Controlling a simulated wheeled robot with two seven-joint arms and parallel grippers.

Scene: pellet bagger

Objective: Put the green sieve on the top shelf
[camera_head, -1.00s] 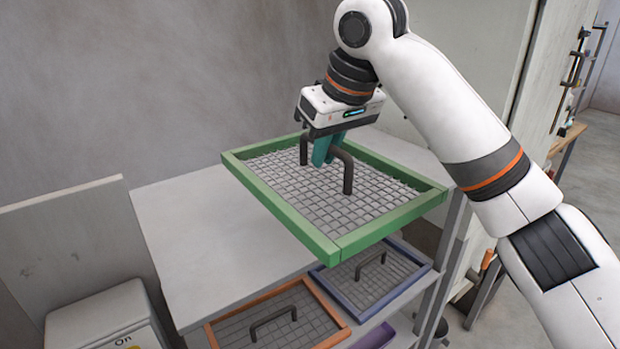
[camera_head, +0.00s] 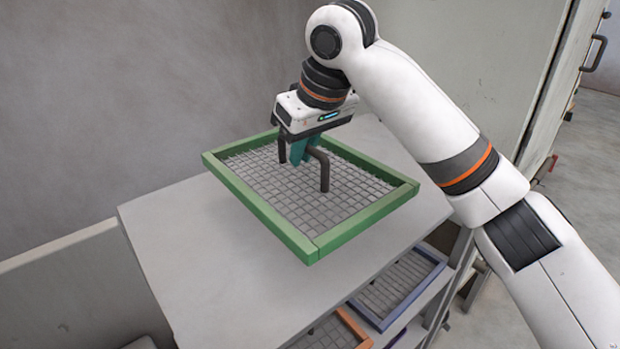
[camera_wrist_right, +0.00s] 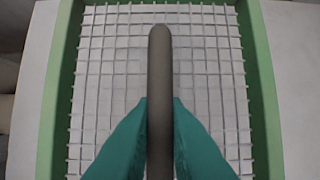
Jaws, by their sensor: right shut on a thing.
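The green sieve (camera_head: 365,222) has a green square frame, a grey wire mesh and a dark arched handle (camera_head: 323,172). My right gripper (camera_head: 304,160) is shut on that handle from above. In the right wrist view the teal fingers (camera_wrist_right: 159,135) press the handle (camera_wrist_right: 160,70) from both sides, with the mesh behind. The sieve is over the grey top shelf (camera_head: 190,270) of the rack, roughly level. Whether its underside touches the shelf I cannot tell. My left gripper is not in view.
A blue-framed sieve (camera_head: 384,322) and an orange-framed sieve (camera_head: 357,330) lie on a lower shelf. A grey wall stands behind the rack and a pale cabinet (camera_head: 500,70) at the right. The top shelf is bare left of and in front of the green sieve.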

